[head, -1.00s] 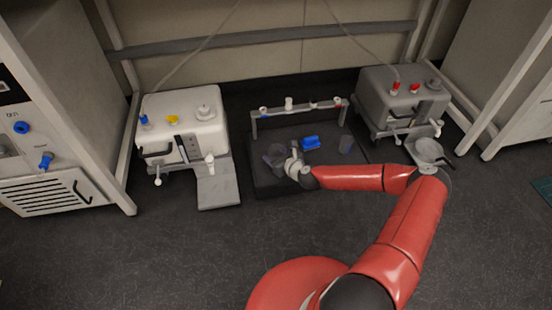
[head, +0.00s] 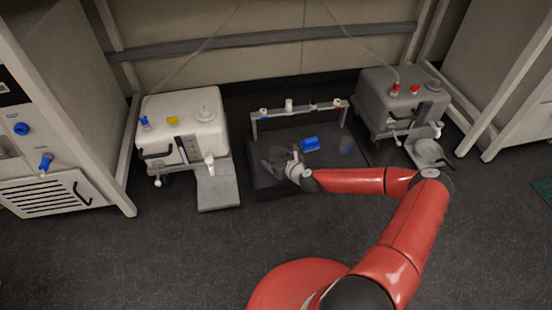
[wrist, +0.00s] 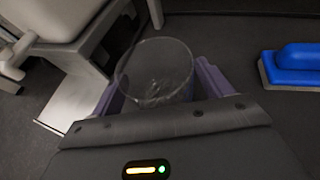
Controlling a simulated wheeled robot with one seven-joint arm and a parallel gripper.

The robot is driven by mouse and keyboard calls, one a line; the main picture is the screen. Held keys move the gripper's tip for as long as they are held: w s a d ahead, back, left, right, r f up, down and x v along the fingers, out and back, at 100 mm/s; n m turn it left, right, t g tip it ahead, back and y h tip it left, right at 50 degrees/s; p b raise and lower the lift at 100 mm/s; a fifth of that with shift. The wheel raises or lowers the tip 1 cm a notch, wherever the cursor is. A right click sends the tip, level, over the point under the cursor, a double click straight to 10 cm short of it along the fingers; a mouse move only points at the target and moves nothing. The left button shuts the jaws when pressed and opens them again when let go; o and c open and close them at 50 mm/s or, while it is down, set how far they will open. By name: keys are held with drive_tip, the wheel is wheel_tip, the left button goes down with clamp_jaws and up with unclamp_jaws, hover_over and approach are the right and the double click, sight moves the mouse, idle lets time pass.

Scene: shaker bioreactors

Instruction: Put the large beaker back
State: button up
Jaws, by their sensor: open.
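The large beaker (wrist: 155,72) is clear glass and stands upright in the wrist view, its round rim facing the camera. It sits between the two purple fingers of my gripper (wrist: 157,90), one on each side. The fingers are open; whether either touches the glass I cannot tell. In the head view the beaker (head: 275,155) shows faintly on the dark mat (head: 265,184), at its left part, with my gripper (head: 284,164) at its right side. The fingertips are hard to make out there.
A blue brush-like block (head: 310,144) lies right of my gripper, with a smaller clear vessel (head: 346,147) farther right. A low rack (head: 254,127) stands behind. A white machine (head: 185,120) with a grey plate (head: 217,188) is left; a grey machine (head: 385,92) is right.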

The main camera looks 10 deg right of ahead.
drive_tip(key=p+v, duration=0.1)
drive_tip(key=v, duration=0.9)
drive_tip(key=shift+d+p, duration=0.1)
drive_tip(key=shift+p, duration=0.25)
drive_tip(key=s+a+n+g, duration=0.2)
drive_tip(key=s+n+g, duration=0.45)
drive_tip(key=n, duration=0.45)
drive_tip(key=s+d+r+n+g+h, duration=0.1)
drive_tip(key=s+r+n+h, duration=0.15)
drive_tip(key=r+n, duration=0.45)
drive_tip(key=s+d+r+n+g+h, duration=0.1)
drive_tip(key=s+r+n+h, duration=0.2)
drive_tip(key=r, duration=0.8)
drive_tip(key=s+r+n+h, duration=0.1)
drive_tip(key=s+r+n, duration=0.35)
drive_tip(key=r, duration=0.45)
drive_tip(key=s+a+r+n+t, duration=0.1)
drive_tip(key=s+a+r+n, duration=0.1)
drive_tip(key=s+r, duration=0.4)
drive_tip(key=s+a+r+n+y, duration=0.1)
drive_tip(key=s+r+n, duration=0.3)
drive_tip(key=s+r, duration=0.2)
drive_tip(key=shift+s+a+t, duration=0.3)
drive_tip(key=shift+a+t, duration=0.05)
